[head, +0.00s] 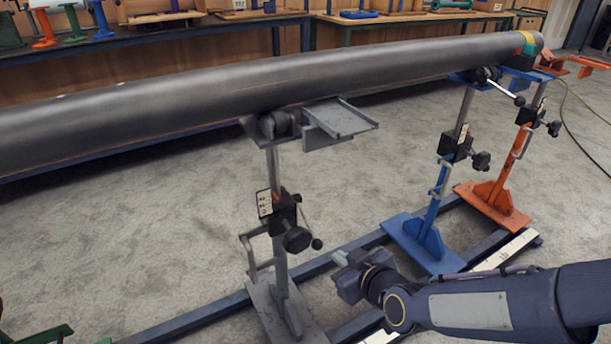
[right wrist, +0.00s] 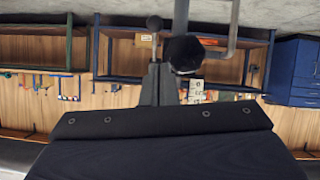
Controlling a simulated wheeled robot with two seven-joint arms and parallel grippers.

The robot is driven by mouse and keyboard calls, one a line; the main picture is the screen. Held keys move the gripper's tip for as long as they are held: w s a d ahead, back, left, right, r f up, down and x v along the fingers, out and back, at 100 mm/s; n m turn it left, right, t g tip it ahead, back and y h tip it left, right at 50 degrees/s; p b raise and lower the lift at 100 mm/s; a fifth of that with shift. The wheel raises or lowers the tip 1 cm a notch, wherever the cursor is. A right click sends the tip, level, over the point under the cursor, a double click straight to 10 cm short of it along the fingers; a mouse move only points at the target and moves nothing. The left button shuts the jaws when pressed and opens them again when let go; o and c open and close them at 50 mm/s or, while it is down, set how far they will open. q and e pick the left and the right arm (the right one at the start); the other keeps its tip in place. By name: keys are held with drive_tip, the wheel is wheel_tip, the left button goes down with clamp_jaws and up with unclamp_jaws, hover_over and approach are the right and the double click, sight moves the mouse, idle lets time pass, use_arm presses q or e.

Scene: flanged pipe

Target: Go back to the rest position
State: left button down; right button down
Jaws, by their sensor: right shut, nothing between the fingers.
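My right arm comes in from the lower right of the head view. Its right gripper (head: 343,258) is shut and empty, low beside the grey stand (head: 277,200) and left of the blue stand (head: 437,205). A gap of floor shows between it and the grey stand's post. The long dark grey pipe (head: 250,84) lies across the stands, well above the gripper. In the right wrist view, the dark gripper body fills the bottom, with a black knob (right wrist: 185,52) of a stand beyond it. My left gripper is not in view.
An orange stand (head: 503,180) holds the pipe's far right end. Dark floor rails (head: 185,324) run under the stands. Workbenches (head: 400,20) line the back wall. A cable (head: 580,140) lies at the right. The grey floor at left is mostly clear.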

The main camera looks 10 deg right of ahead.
drive_tip(key=s+d+r+m+g, duration=0.2)
drive_tip(key=s+d+m+g, duration=0.15)
drive_tip(key=s, duration=0.65)
drive_tip(key=s+d+r+m+g, duration=0.15)
drive_tip(key=s+d+m, duration=0.25)
drive_tip(key=s, duration=0.5)
wheel_tip(320, 180, up, 30)
drive_tip(key=g+p, duration=0.1)
drive_tip(key=p, duration=2.9)
drive_tip(key=shift+s+p, duration=0.4)
drive_tip(key=shift+s, duration=0.05)
drive_tip(key=shift+d+r, duration=0.1)
